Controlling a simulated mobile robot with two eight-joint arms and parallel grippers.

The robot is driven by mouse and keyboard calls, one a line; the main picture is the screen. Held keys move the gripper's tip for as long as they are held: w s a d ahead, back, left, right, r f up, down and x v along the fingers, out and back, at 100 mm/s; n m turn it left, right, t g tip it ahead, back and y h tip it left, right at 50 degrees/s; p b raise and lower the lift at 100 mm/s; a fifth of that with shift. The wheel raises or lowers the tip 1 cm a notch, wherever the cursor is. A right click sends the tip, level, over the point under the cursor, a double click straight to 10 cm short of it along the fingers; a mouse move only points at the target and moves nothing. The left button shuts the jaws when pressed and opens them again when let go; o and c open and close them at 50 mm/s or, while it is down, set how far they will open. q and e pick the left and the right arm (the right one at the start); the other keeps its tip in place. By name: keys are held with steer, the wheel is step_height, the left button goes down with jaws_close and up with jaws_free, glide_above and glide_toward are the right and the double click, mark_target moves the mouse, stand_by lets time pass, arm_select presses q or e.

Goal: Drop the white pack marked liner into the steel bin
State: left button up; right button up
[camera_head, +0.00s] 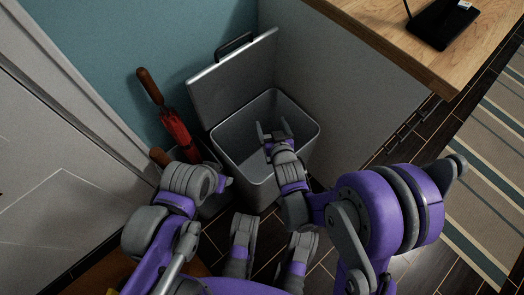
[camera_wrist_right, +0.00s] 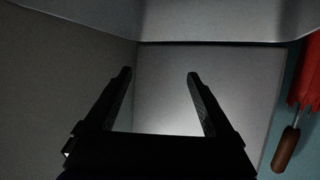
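The steel bin (camera_head: 228,148) stands against the teal wall with its lid (camera_head: 235,80) raised; the lid also shows in the right wrist view (camera_wrist_right: 215,75). My right gripper (camera_head: 273,130) is over the bin's opening, its fingers spread. The right wrist view shows the two fingers (camera_wrist_right: 160,78) apart with nothing between them. I cannot make out the white pack marked liner in either view; part of the bin's inside is hidden by my right gripper and arm. My left arm is bent left of the bin, and its fingers cannot be made out.
A red umbrella (camera_head: 176,130) with a brown handle stands left of the bin; it also shows in the right wrist view (camera_wrist_right: 306,75). A wooden counter (camera_head: 385,30) at the upper right holds a black object (camera_head: 438,27) with a small white item on it. A striped rug (camera_head: 490,140) lies at right.

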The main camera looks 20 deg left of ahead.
arm_select(q)
steer(key=shift+p+v, duration=0.9)
steer(key=shift+p, duration=0.05)
arm_select(e)
steer(key=v, duration=1.1)
arm_select(q)
steer(key=shift+w, duration=0.2)
arm_select(e)
steer(key=shift+w+d+f, duration=0.1)
steer(key=shift+d, duration=0.05)
steer(key=s+d+r+m+g+h, duration=0.1)
steer(key=d+g+h, duration=0.1)
steer(key=d, duration=0.5)
steer(key=s+d+r+m+g+h, duration=0.1)
steer(key=s+d+m+h, duration=0.1)
steer(key=d, duration=0.5)
steer(key=s+d+r+m+g+h, duration=0.2)
steer(key=s+d+r+g, duration=0.15)
steer(key=s+d, duration=0.6)
arm_select(q)
step_height(320, 180, up, 26)
steer(key=w+t+p, duration=0.1)
steer(key=p, duration=2.1)
arm_select(e)
step_height(320, 180, up, 25)
steer(key=a, duration=0.1)
steer(key=shift+s+a, duration=0.2)
steer(key=shift+s, duration=0.2)
